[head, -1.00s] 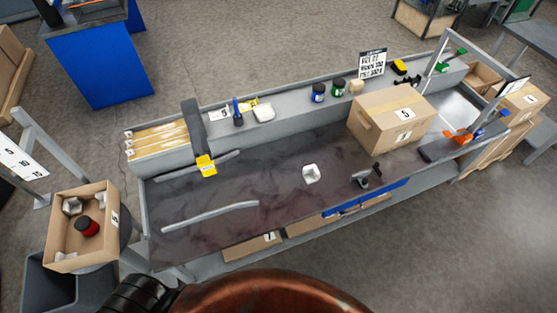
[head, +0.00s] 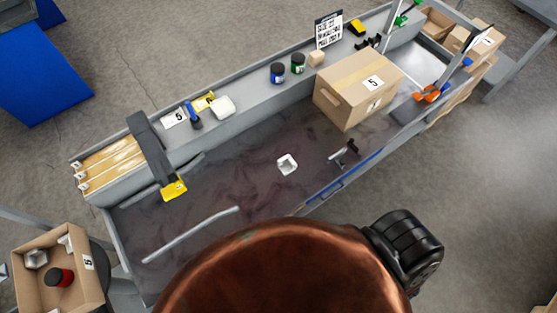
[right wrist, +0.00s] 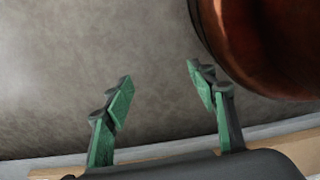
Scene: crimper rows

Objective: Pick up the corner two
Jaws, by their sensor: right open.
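A small white corner-shaped piece (head: 287,164) lies alone on the dark bench top (head: 240,180) in the head view. A similar pale piece (head: 36,258) sits in the open cardboard box (head: 88,288) at the lower left, beside a red and black jar (head: 59,277). I cannot tell which piece is corner two. My right gripper (right wrist: 160,78) shows in the right wrist view, its green-padded fingers apart, with nothing between them and plain floor beyond. It is not seen at the white piece. My left gripper is not in view.
A closed cardboard box (head: 345,100) stands at the bench's right part. A grey curved strip (head: 190,234) lies at the front left. Blue (head: 278,73) and green (head: 298,64) jars stand on that ledge.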

